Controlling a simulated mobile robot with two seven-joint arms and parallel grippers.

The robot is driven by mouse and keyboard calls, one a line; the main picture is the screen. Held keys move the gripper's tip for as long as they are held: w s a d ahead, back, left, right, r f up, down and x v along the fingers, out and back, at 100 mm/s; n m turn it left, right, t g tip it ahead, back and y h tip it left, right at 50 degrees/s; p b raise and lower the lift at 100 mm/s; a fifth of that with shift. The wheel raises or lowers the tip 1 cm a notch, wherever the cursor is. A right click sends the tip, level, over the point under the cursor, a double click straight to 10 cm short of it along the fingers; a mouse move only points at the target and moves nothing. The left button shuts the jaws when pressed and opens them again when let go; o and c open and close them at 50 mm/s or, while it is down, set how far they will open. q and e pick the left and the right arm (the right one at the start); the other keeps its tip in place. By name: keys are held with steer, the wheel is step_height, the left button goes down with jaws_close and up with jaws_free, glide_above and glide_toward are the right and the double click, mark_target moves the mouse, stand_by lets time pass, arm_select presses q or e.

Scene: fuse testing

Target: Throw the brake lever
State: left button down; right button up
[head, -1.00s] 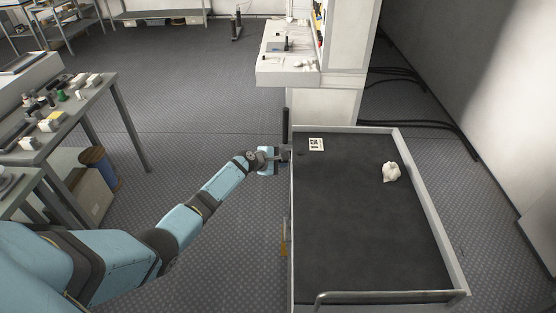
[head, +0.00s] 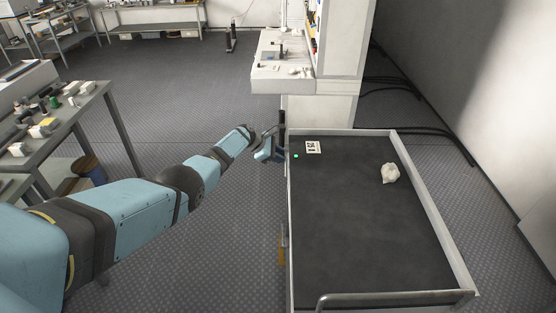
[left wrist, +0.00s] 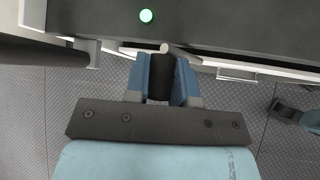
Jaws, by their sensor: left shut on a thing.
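The black brake lever (head: 283,122) stands at the far left corner of the cart (head: 289,215), which has a dark top and a pale rim. My left gripper (head: 272,148) is at the lever, just outside that corner. In the left wrist view the two blue fingers are shut on the dark lever (left wrist: 161,78), one on each side. A small green light (head: 296,156) glows on the cart top near the lever; it also shows in the left wrist view (left wrist: 146,16). The lever's lower part is hidden in the head view. My right gripper is not in view.
A crumpled white bag (head: 390,174) and a printed marker card (head: 313,147) lie on the cart top. A white workstation (head: 318,106) stands just behind the cart. A table with parts (head: 62,125) is at the left. Floor left of the cart is open.

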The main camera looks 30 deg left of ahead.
arm_select(q)
steer(key=shift+f, duration=0.35)
steer(key=c, duration=1)
jaws_free()
steer(key=shift+w+d+f, duration=0.1)
steer(key=shift+o, duration=0.2)
steer(key=shift+w, duration=0.15)
steer(key=shift+s+a+r+p, duration=0.3)
steer(key=shift+a+r+p, duration=0.05)
steer(key=shift+r, duration=0.2)
steer(key=p+v, duration=0.3)
steer(key=v, duration=0.9)
steer(key=shift+s+a, duration=0.15)
steer(key=shift+a, duration=0.15)
